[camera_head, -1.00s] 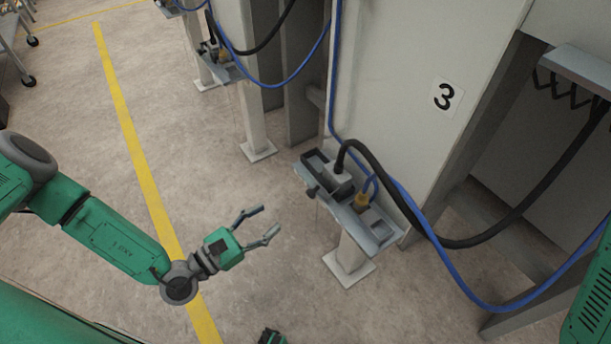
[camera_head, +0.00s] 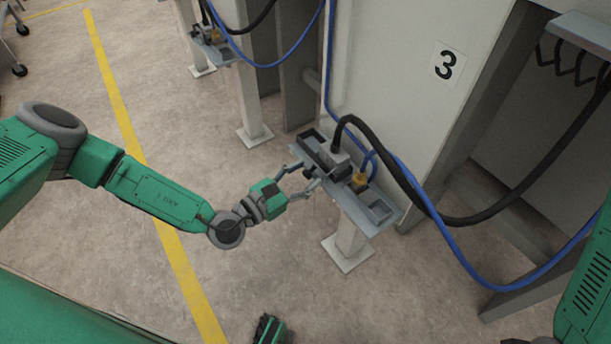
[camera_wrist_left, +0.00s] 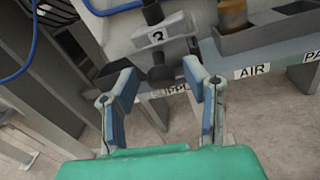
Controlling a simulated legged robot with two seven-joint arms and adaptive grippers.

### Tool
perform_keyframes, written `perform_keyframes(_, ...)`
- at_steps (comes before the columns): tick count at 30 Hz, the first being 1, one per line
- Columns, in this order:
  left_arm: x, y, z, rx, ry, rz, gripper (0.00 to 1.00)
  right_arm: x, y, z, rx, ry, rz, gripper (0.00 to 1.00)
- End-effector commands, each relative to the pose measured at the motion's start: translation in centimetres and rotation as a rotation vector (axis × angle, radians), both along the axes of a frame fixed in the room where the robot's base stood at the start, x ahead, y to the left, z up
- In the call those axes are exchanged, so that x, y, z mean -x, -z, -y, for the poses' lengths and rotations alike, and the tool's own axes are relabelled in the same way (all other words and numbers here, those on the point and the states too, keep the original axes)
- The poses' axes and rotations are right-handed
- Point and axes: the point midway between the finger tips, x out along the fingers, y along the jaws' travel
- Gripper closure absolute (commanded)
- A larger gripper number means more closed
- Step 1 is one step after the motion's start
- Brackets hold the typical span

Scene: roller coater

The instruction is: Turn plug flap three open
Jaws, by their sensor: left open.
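The plug station under the number 3 sign (camera_head: 447,65) has a grey shelf (camera_head: 378,222) with a black hose plug and a yellow-brown fitting (camera_head: 359,182). My left gripper (camera_head: 307,174) is open at the shelf's left front edge. In the left wrist view its fingers (camera_wrist_left: 163,82) stand either side of the dark part, with nothing visibly gripped. Whether they touch it I cannot tell. My right gripper is not recognisable in view.
A black hose (camera_head: 400,172) and a blue hose (camera_head: 440,243) loop right from the station. A shelf post (camera_head: 347,245) stands below. An AIR label (camera_wrist_left: 252,70) is right of the gripper. Another station (camera_head: 215,40) stands behind.

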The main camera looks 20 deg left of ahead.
Motion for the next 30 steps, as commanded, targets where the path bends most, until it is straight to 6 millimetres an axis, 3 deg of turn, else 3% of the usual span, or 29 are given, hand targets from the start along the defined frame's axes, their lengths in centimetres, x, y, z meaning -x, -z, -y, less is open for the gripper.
perform_keyframes(9,-0.3,-0.1,0.2,0.001,0.001,0.000,0.59,0.0,0.0,0.0,0.000,0.000,0.000,0.60)
perform_keyframes(10,-0.3,0.0,0.2,0.001,0.001,0.000,0.66,0.0,0.0,0.0,0.000,0.000,0.001,0.60)
perform_keyframes(13,-0.2,0.0,0.2,0.001,0.001,0.000,1.00,0.0,0.0,0.0,0.000,0.000,0.000,0.60)
perform_keyframes(23,-0.2,0.2,0.1,0.012,0.000,0.014,1.00,0.0,0.4,0.0,0.000,0.000,0.000,0.60)
perform_keyframes(30,0.1,1.0,0.0,0.077,-0.001,0.098,1.00,0.0,2.2,0.0,0.000,0.000,0.000,0.60)
